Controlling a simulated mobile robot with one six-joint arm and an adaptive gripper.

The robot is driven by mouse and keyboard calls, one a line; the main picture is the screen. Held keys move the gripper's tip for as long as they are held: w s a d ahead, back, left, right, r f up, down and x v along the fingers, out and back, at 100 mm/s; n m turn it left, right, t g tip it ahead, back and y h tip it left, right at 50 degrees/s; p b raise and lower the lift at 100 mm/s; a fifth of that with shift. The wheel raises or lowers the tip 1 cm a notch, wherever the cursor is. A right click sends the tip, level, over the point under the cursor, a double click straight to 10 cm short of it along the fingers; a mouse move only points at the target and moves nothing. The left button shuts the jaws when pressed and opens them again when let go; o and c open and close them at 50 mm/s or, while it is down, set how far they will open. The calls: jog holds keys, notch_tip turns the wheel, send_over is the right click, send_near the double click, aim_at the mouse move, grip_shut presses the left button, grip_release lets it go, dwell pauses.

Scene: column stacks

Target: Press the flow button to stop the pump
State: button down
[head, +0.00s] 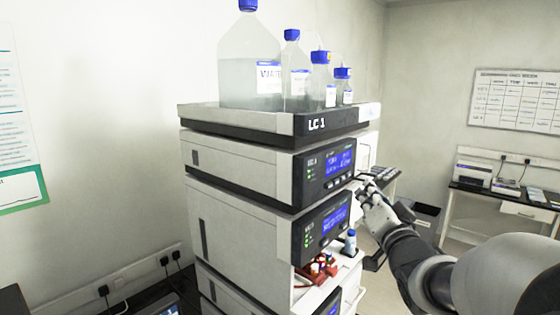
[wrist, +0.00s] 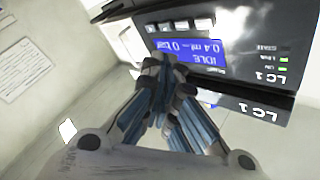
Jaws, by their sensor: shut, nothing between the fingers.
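The pump module (head: 240,168) is the upper unit of the LC 1 stack, with a blue display (head: 340,163) and a row of small buttons (head: 336,183) below it on its dark front. In the wrist view the picture is upside down; the display (wrist: 200,52) appears to read IDLE, with 0.4 ml and 0 bar. Several grey buttons (wrist: 182,26) show beside it; I cannot read which is the flow button. My gripper (head: 360,179) is shut and empty, its fingertips close to the right end of the button row. In the wrist view the fingertips (wrist: 165,56) overlap the display's edge; contact cannot be told.
A tray (head: 250,122) with blue-capped bottles (head: 250,75) tops the stack. A second module with a display (head: 330,222) sits below, above a shelf with small red-capped vials (head: 318,268). A bench with a printer (head: 474,173) stands at the back right.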

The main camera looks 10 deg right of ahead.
dwell(0.7)
jog(key=s+a+f+n+g+b, duration=0.3)
jog(key=s+a+f+g+b, duration=0.1)
jog(key=s+f, duration=0.6)
jog(key=s+a+f+n+g+y+b, duration=0.1)
jog(key=s+a+f+n+g+b, duration=0.2)
jog(key=s+f, duration=0.8)
jog(key=s+a+f+n+g+y+b, duration=0.1)
jog(key=s+a+f+n+g+b, duration=0.1)
jog(key=s+a+f+g+b, duration=0.5)
jog(key=s+a+f, duration=0.3)
jog(key=s+f, duration=0.1)
jog(key=f, duration=0.1)
jog(key=shift+a+n+g, duration=0.3)
jog(key=shift+n+g, duration=0.1)
